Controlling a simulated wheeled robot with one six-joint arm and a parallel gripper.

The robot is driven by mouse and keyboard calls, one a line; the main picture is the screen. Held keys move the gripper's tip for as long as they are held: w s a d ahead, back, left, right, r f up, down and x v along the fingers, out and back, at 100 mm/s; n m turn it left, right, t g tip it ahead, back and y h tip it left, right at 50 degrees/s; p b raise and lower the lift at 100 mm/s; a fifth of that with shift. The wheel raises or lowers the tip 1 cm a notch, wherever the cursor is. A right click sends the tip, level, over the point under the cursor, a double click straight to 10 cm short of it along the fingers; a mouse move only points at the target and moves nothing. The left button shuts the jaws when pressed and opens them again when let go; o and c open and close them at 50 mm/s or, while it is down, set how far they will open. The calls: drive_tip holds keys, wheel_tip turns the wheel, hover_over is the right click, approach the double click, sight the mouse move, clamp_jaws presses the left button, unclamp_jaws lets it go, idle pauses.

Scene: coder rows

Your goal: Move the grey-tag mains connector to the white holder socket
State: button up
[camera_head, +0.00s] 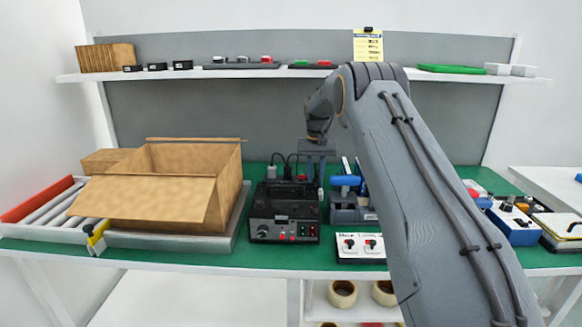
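My gripper (316,172) points down over the back of a black device (285,230) in the middle of the bench. Its fingers look parted, but what lies between them is too small to tell. Dark cables loop up behind the device to small connectors; one pale grey connector (272,172) stands at its back left, left of my gripper. I cannot make out a grey tag on any connector. A white panel (361,258) with two black-and-red fittings lies at the bench's front edge, right of the device. I cannot tell whether it is the white holder.
An open cardboard box (160,200) stands on the left beside a roller tray (45,215). A blue-handled tool (345,181) rests in a dark stand (345,210) right of my gripper. A blue box (515,228) lies far right. A shelf (225,75) crosses behind. My arm hides part of the right bench.

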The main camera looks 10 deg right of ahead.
drive_tip(key=o, duration=0.4)
drive_tip(key=shift+o, duration=0.2)
drive_tip(key=shift+r, duration=0.1)
